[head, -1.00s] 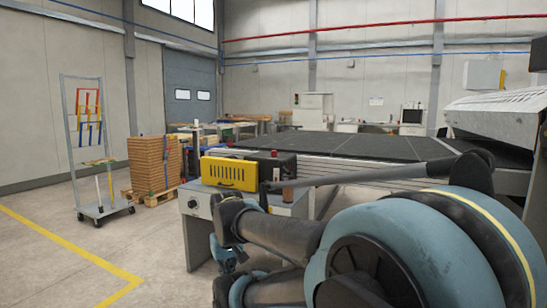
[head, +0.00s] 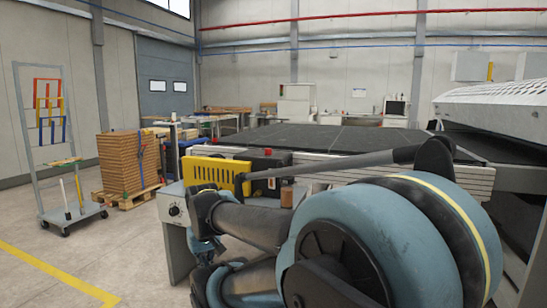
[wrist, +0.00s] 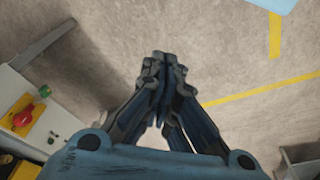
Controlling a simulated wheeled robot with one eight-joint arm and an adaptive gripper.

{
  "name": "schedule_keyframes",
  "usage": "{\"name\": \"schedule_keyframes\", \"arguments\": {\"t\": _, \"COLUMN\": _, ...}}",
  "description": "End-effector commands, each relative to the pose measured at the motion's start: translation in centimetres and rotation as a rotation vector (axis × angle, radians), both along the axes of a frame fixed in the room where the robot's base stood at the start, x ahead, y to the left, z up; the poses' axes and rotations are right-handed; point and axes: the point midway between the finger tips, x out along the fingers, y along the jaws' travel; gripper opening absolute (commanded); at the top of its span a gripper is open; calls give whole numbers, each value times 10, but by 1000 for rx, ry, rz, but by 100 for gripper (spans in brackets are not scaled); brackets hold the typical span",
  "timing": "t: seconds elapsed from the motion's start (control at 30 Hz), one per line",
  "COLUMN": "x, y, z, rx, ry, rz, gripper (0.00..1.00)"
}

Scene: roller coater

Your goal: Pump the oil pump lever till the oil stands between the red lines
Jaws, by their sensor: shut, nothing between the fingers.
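My gripper (wrist: 160,65) shows in the wrist view, its blue-grey fingers together and empty above bare concrete floor. In the head view my arm covers the lower right and hides part of the machine's front. I cannot pick out the oil pump lever, the oil or the red lines in either view. The machine's near end carries a yellow slotted guard (head: 217,172), a dark box with a red button (head: 267,152) and a front panel with a dark knob (head: 174,210). A red knob on a yellow plate (wrist: 22,117) lies left of my gripper in the wrist view, apart from it.
A long dark machine bed (head: 330,138) runs behind my arm. A wheeled rack (head: 45,150) stands at the left, beside stacked brown boards (head: 128,160) on a pallet. The floor (head: 110,250) left of the machine is clear, crossed by a yellow line (head: 60,272).

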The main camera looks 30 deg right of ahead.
Motion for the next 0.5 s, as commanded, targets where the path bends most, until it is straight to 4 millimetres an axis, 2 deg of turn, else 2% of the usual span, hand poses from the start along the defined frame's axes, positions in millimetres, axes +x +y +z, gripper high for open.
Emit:
{"name": "schedule_keyframes", "arguments": {"t": 0.13, "x": -2, "y": 0, "z": 2, "rx": 0, "ry": -3, "rz": -1, "gripper": 0}}
{"name": "schedule_keyframes", "arguments": {"t": 0.17, "x": -6, "y": -1, "z": 6, "rx": 0, "ry": -11, "rz": -2, "gripper": 0}}
{"name": "schedule_keyframes", "arguments": {"t": 0.27, "x": 1, "y": -4, "z": 18, "rx": -6, "ry": -17, "rz": -14, "gripper": 0}}
{"name": "schedule_keyframes", "arguments": {"t": 0.37, "x": 21, "y": -13, "z": 43, "rx": -19, "ry": -26, "rz": -39, "gripper": 0}}
{"name": "schedule_keyframes", "arguments": {"t": 0.5, "x": 61, "y": -36, "z": 90, "rx": -48, "ry": -43, "rz": -87, "gripper": 0}}
